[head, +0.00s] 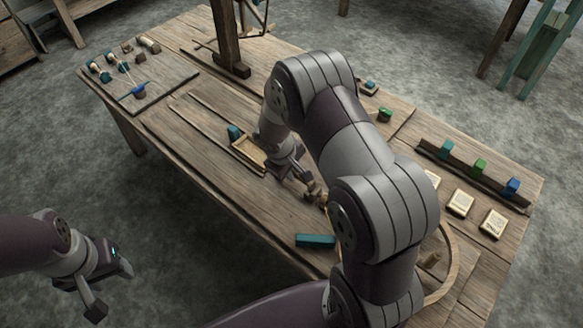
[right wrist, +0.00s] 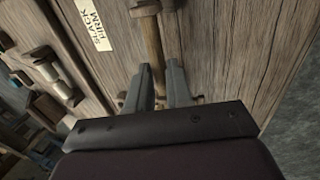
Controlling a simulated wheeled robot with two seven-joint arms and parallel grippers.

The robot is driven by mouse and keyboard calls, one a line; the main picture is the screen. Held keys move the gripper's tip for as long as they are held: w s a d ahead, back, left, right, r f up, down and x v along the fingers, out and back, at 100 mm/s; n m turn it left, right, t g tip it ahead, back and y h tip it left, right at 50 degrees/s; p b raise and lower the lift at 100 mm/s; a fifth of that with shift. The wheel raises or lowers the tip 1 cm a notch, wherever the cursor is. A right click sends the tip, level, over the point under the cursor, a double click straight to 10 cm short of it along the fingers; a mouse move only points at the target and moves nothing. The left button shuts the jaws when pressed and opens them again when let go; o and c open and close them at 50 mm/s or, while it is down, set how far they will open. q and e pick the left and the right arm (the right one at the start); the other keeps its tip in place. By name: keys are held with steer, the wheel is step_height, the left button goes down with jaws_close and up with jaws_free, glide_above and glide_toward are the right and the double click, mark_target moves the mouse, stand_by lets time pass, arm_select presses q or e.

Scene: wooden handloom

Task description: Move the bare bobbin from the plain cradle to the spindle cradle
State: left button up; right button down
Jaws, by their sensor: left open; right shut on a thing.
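My right gripper (head: 302,178) is low over the middle of the table. In the right wrist view its two fingers (right wrist: 158,84) are shut on a plain wooden rod with a wider end, which looks like the bare bobbin (right wrist: 150,45). It carries no visible thread. Its lower part is hidden between the fingers. Small brown wooden pieces (head: 316,192) show just beside the gripper in the head view; I cannot tell which belong to a cradle. My left gripper (head: 110,286) is open and empty, off the table at the lower left. I cannot tell the two cradles apart.
A teal block (head: 315,241) lies near the front edge. A shallow wooden tray (head: 246,150) is left of the right gripper. A board with several small spools (head: 140,92) is at the far left. A rack with coloured blocks (head: 475,172) and cream cards (head: 461,202) are at right.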

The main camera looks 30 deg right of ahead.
steer(key=shift+f+b, duration=0.35)
steer(key=shift+f, duration=0.5)
arm_select(q)
steer(key=shift+f, duration=0.75)
arm_select(e)
steer(key=shift+r, duration=0.1)
steer(key=c, duration=0.9)
jaws_free()
steer(key=shift+c, duration=0.2)
arm_select(q)
step_height(320, 180, up, 4)
steer(key=p, duration=0.4)
steer(key=shift+f, duration=0.1)
arm_select(e)
steer(key=v, duration=1.2)
steer(key=shift+r, duration=0.3)
steer(key=shift+s+a, duration=0.1)
